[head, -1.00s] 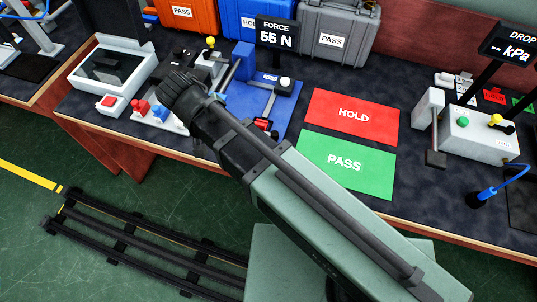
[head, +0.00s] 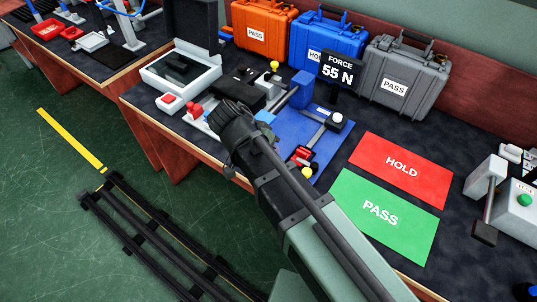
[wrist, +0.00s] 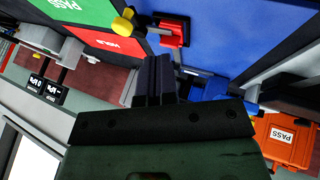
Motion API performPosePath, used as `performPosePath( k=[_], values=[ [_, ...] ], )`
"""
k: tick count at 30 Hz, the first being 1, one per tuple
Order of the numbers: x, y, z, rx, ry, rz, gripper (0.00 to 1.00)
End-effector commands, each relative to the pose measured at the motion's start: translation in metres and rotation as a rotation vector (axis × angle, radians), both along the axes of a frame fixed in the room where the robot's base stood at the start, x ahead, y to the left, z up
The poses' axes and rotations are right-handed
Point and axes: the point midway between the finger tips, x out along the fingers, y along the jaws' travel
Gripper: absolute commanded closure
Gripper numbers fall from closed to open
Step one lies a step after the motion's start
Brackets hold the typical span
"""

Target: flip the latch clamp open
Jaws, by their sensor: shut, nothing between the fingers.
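A small red clamp (head: 301,156) with a yellow knob (head: 307,172) sits at the near right edge of the blue mat (head: 325,138). I take it to be the latch clamp. In the wrist view its red body (wrist: 173,33) and yellow knob (wrist: 122,22) show at the top, beyond my fingertips. My gripper (wrist: 158,62) is shut and empty, apart from the clamp. In the head view my arm covers the fingers and part of the bench beside the clamp.
A FORCE display (head: 341,70) and cases stand behind. A red-button box (head: 171,103) is left.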

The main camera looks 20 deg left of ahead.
Motion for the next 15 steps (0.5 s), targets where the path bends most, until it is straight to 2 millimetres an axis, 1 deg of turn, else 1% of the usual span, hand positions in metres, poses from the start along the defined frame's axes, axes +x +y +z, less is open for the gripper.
performPosePath(
  k=[1,7,8,10,12,15],
  values=[
    [0.003,-0.006,-0.020,0.000,0.000,-0.002,1.00],
    [0.017,-0.027,-0.055,0.000,0.000,-0.002,1.00],
    [0.015,-0.034,-0.050,0.000,0.000,-0.002,1.00],
    [0.013,-0.047,-0.048,0.000,0.000,-0.001,1.00],
    [0.012,-0.055,-0.048,0.000,0.000,0.000,1.00],
    [0.012,-0.062,-0.049,0.000,-0.001,0.000,1.00]
  ],
)
